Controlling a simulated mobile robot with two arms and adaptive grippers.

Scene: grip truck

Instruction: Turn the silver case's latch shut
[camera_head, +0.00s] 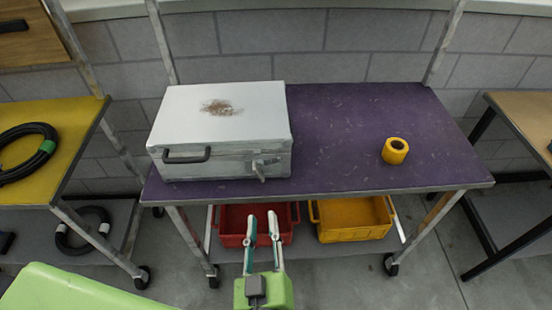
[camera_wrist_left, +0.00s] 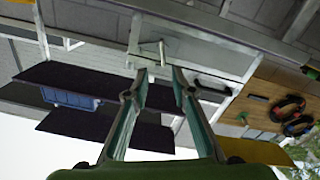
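The silver case (camera_head: 215,125) lies closed on the purple table top, towards its left end. Its dark handle (camera_head: 186,157) is on the left of the front face. Its small latch (camera_head: 260,168) is on the right, with a lever sticking out and pointing down. My left gripper (camera_head: 262,217) is open and empty, in front of and below the latch, apart from the case. In the left wrist view, turned over, the case (camera_wrist_left: 205,52) and latch (camera_wrist_left: 162,52) show just beyond my two spread fingertips (camera_wrist_left: 160,72). My right gripper is not in view.
A yellow tape roll (camera_head: 395,151) lies right of the case on the purple table (camera_head: 340,125). Red (camera_head: 233,220) and yellow (camera_head: 355,218) crates stand on the shelf below. A yellow table (camera_head: 62,165) with a black cable coil (camera_head: 45,145) stands left.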

